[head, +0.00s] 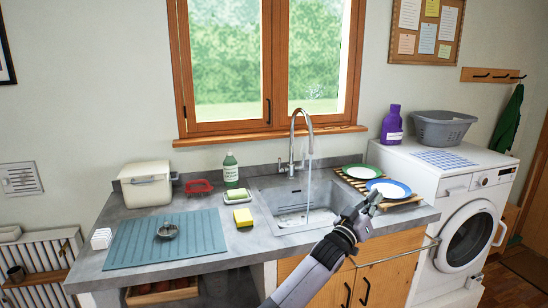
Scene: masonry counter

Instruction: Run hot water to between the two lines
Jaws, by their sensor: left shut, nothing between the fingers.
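The chrome tap (298,124) arches over the grey sink (262,190). A thin stream of water (309,180) falls from its spout into the basin. A pale patch lies on the basin floor, and I cannot tell how deep the water is. The two lines cannot be made out at this size. The tap's lever (291,168) is near the base of the spout. My right gripper is not in view.
Right of the sink, a green-rimmed plate (361,172) and a blue-rimmed plate (388,189) lie on a wooden rack. A yellow sponge (243,217), a green bottle (230,169) and a teal mat (130,245) are left of the sink. A washing machine (467,236) stands at right.

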